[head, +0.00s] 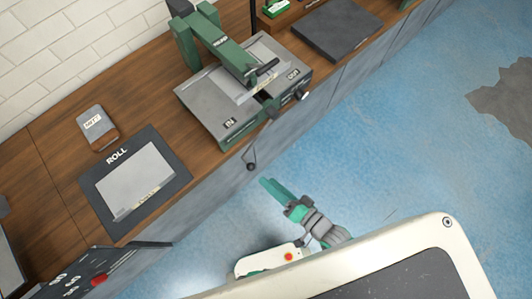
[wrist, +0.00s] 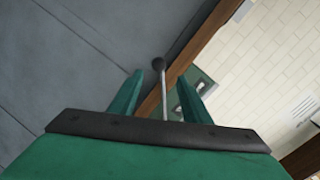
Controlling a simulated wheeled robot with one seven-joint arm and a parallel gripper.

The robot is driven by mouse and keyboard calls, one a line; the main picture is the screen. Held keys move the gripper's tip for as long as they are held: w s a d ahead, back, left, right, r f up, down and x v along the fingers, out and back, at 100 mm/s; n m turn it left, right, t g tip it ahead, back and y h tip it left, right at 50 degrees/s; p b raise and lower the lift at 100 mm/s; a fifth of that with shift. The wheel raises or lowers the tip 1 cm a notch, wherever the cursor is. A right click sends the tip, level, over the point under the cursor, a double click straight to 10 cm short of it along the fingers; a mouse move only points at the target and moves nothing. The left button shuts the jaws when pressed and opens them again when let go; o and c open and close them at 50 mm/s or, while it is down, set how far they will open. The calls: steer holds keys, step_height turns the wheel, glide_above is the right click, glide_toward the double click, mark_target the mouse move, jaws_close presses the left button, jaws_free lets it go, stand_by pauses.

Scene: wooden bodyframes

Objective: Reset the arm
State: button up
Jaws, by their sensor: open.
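My gripper (head: 272,187) hangs over the blue floor in front of the wooden counter in the head view. It is apart from the green machine (head: 240,140) on the counter. In the wrist view my gripper (wrist: 163,98) shows two green fingers spread apart, with nothing held between them. A thin lever with a black ball knob (wrist: 158,64) appears between and beyond the fingertips. The knob also shows in the head view (head: 251,166) at the counter's front, just left of my gripper. My arm reaches back to the lower right.
The wooden counter (head: 55,165) runs diagonally along a white brick wall. On it are a dark mat marked ROLL (head: 103,210), a small grey-and-brown block (head: 98,128) and a dark slab (head: 337,30). A dark panel (head: 70,275) stands at lower left.

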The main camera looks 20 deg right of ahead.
steer(key=shift+s, duration=0.15)
stand_by(0.5)
steer(key=s+a+r+n+t+h, duration=0.1)
steer(key=s+a+r+n+h, duration=0.6)
steer(key=s+a+r, duration=0.1)
step_height(320, 180, up, 2)
steer(key=shift+s+a+r+t, duration=0.15)
steer(key=shift+a+t, duration=0.25)
steer(key=shift+a, duration=0.2)
steer(key=shift+s, duration=0.1)
